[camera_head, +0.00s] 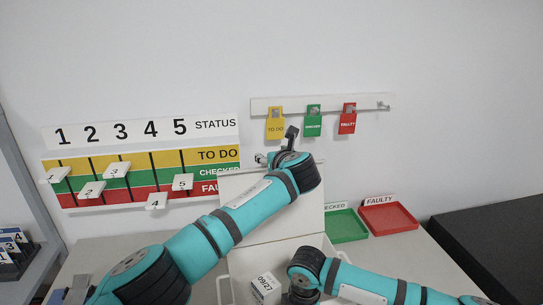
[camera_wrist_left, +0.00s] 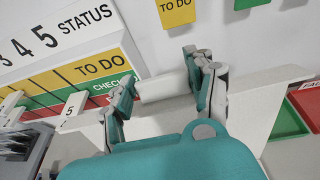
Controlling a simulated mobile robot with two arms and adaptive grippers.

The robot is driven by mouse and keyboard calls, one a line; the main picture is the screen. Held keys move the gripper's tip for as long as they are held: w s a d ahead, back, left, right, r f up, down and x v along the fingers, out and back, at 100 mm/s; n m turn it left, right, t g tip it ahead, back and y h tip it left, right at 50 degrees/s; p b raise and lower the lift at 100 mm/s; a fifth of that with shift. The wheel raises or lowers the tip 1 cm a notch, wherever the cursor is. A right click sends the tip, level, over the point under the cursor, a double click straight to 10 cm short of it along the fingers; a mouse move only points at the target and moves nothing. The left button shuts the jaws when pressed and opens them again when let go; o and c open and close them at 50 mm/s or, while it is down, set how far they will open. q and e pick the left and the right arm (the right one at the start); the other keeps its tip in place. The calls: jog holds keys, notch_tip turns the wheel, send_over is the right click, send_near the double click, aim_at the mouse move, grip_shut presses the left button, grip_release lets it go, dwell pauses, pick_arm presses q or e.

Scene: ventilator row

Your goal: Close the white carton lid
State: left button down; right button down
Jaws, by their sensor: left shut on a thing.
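The white carton (camera_head: 236,262) stands on the table at the bottom centre of the head view. Its lid (camera_head: 309,222) is open and stands up at the back. My left gripper (camera_head: 276,148) is at the top edge of the lid. In the left wrist view my left gripper (camera_wrist_left: 160,78) is shut on a white tab of the lid (camera_wrist_left: 163,86), with one finger on each side. My right arm reaches in from the right over the carton's front. My right gripper (camera_head: 299,297) is mostly hidden at the bottom edge, so its fingers do not show.
A small white box marked 09/27 (camera_head: 265,287) is inside the carton. A green tray (camera_head: 346,226) and a red tray (camera_head: 389,217) lie to the right. A status board (camera_head: 140,172) and a rail with yellow, green and red tags (camera_head: 322,103) hang behind.

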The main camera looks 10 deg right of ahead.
pick_arm(q)
jog(key=s+f+t, duration=0.1)
jog(key=s, duration=0.8)
jog(key=s+d+f+t, duration=0.1)
jog(key=s+f, duration=0.1)
jog(key=s, duration=0.7)
jog(key=shift+s+d, duration=0.3)
jog(key=shift+s, duration=0.05)
jog(key=shift+f, duration=0.15)
jog(key=c, duration=0.5)
grip_release()
jog(key=shift+o, duration=0.5)
jog(key=shift+w, duration=0.1)
